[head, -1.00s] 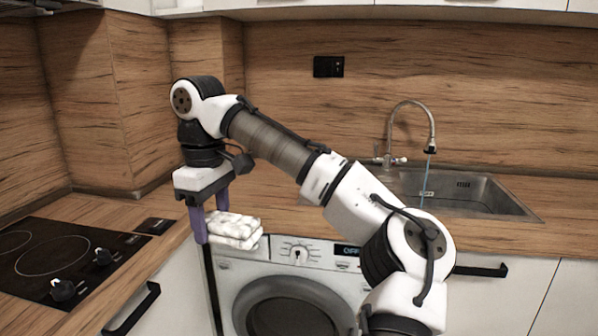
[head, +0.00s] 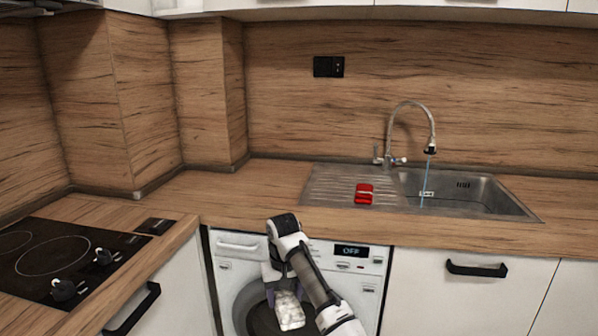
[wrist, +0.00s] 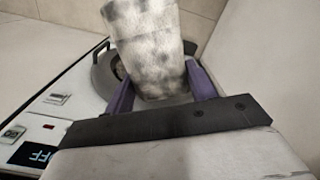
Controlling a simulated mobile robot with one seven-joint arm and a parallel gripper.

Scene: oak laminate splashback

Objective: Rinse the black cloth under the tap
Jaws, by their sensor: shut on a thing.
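No black cloth shows. A folded white cloth with grey-black blotches (head: 289,311) is in my gripper (head: 272,285), low in front of the washing machine. In the wrist view the cloth (wrist: 148,45) sits between the two purple fingers of my gripper (wrist: 160,88), which are shut on it. The tap (head: 411,122) arches over the sink bowl (head: 480,192) at the right. A thin blue stream falls from its spout into the bowl. My gripper is well below and left of the tap.
A red object (head: 364,193) lies on the sink's drainboard (head: 325,185). The washing machine (head: 240,262), its display reading OFF, is under the worktop (head: 225,197). A black hob (head: 60,262) is at the left. The worktop between hob and sink is clear.

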